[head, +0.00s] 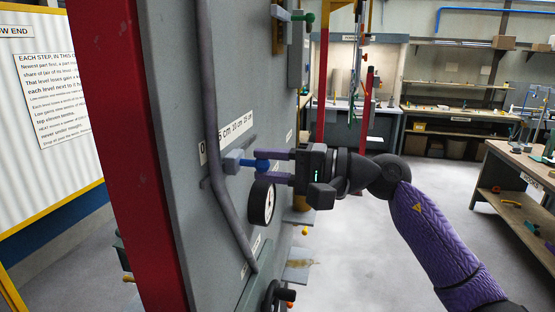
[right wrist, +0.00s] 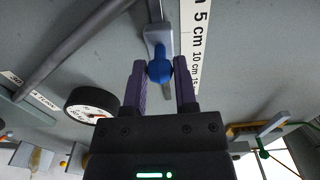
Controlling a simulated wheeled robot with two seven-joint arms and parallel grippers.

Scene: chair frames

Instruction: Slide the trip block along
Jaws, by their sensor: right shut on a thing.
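The trip block (head: 233,161) is a small grey block on the grey panel, with a blue knob (head: 262,165) sticking out from it. It sits below a white strip scale (head: 226,133) marked in centimetres. My right gripper (head: 270,166) comes in from the right with its purple fingers around the blue knob. In the right wrist view, the grey block (right wrist: 157,42) lies beside the scale, and the blue knob (right wrist: 159,71) is between the fingertips of the gripper (right wrist: 159,78). My left gripper is not in view.
A round dial (head: 262,203) is on the panel just below the gripper. A bent grey pipe (head: 213,130) runs down the panel left of the block. A handwheel (head: 272,296) is low on the panel. Open floor (head: 385,245) lies to the right.

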